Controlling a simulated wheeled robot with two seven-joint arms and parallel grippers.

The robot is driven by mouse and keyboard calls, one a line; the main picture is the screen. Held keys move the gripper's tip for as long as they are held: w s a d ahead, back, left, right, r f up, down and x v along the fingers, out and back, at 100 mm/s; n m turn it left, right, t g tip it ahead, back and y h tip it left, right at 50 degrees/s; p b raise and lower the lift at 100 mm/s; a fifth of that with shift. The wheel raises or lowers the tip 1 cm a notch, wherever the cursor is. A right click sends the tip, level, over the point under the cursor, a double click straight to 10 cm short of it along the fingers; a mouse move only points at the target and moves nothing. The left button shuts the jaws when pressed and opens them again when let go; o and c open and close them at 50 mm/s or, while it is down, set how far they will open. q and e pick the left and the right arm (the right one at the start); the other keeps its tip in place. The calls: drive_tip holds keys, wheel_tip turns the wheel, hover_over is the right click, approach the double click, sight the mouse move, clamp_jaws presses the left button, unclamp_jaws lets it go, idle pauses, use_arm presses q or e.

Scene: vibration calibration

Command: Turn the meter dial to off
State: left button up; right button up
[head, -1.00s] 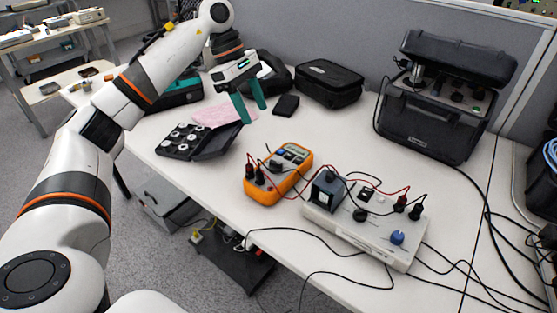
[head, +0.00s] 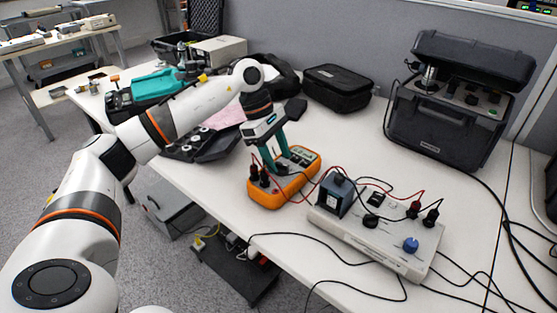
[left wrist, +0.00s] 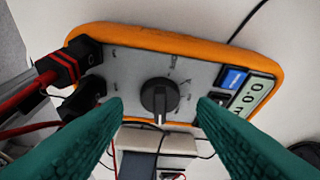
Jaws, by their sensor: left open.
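The orange meter (head: 284,196) lies on the white table, with test leads plugged into its left end. In the left wrist view the meter (left wrist: 185,42) shows its grey face, a lit display (left wrist: 252,94) reading about 0.0, and a black dial (left wrist: 159,97). The dial's white mark points to the bottom of the picture. My left gripper (head: 275,168) is over the meter's face. Its green fingers (left wrist: 160,108) are open, one on each side of the dial, apart from it. In the head view the gripper hides the dial. My right gripper is not in view.
A grey-white device (head: 385,238) with a blue knob stands right of the meter, joined by red and black leads. A black case (head: 445,115) stands at the back right. A black pouch (head: 337,86) is behind. Loose cables cross the front table edge.

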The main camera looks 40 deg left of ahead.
use_arm(q)
drive_tip(key=shift+d+f, duration=0.25)
drive_tip(key=shift+f, duration=0.35)
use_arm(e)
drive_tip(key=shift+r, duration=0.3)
use_arm(q)
drive_tip(key=c, duration=0.9)
drive_tip(key=shift+c, duration=0.2)
